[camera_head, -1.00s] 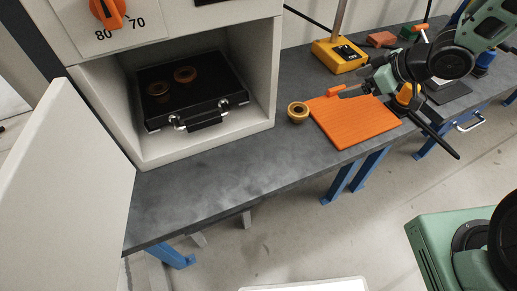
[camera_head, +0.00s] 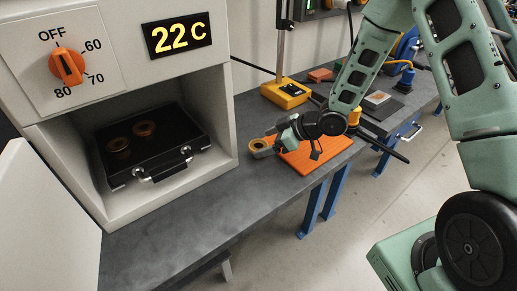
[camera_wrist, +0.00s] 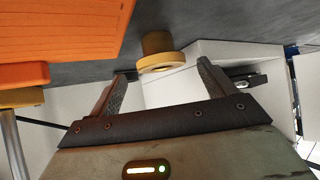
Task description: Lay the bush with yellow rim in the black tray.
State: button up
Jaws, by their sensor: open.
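The bush with yellow rim (camera_head: 258,146) stands on the grey bench, just left of the orange mat. In the wrist view its yellowish flange and brown body (camera_wrist: 157,44) show just beyond and between my fingertips. My gripper (camera_head: 266,142) is open at the bush, with a finger to either side of it; I see no grip on it. The black tray (camera_head: 165,158) lies inside the open white cabinet at the left.
The cabinet (camera_head: 228,130) has side walls and a roof around the tray; its door (camera_head: 45,215) stands open at the left. The orange mat (camera_head: 318,155) lies under my arm. A yellow stand base (camera_head: 286,93) is behind. The bench front is clear.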

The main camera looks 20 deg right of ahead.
aim_at(254, 147)
jog(key=shift+p+x, duration=0.35)
jog(key=shift+x, duration=2.4)
jog(key=shift+s, duration=0.1)
jog(key=shift+c, duration=0.3)
jog(key=c, duration=1.1)
jog(key=shift+c, duration=0.2)
